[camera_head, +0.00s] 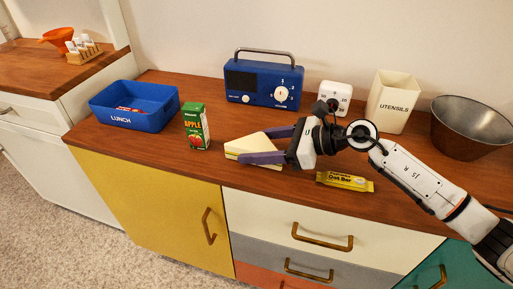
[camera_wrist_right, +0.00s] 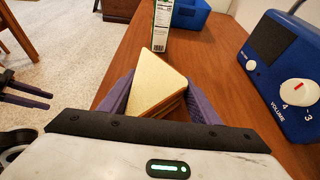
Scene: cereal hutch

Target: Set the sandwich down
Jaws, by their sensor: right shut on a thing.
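The sandwich (camera_head: 247,145), a pale triangular wedge, is between the purple fingers of my right gripper (camera_head: 254,146), left of the middle of the wooden counter. In the right wrist view the sandwich (camera_wrist_right: 157,82) lies flat, its point away from the wrist, with a finger against each side. It is at or just above the counter; I cannot tell if it touches. My left gripper (camera_wrist_right: 28,96) shows only at the left edge of the right wrist view, off the counter, its two dark fingers apart and empty.
A blue lunch box (camera_head: 160,119) and a green apple juice carton (camera_head: 195,127) stand left of the sandwich. A blue radio (camera_head: 240,82) is behind. A yellow oat bar (camera_head: 344,182) lies right of it. A timer (camera_head: 335,93), utensils holder (camera_head: 392,104) and metal bowl (camera_head: 470,128) stand farther right.

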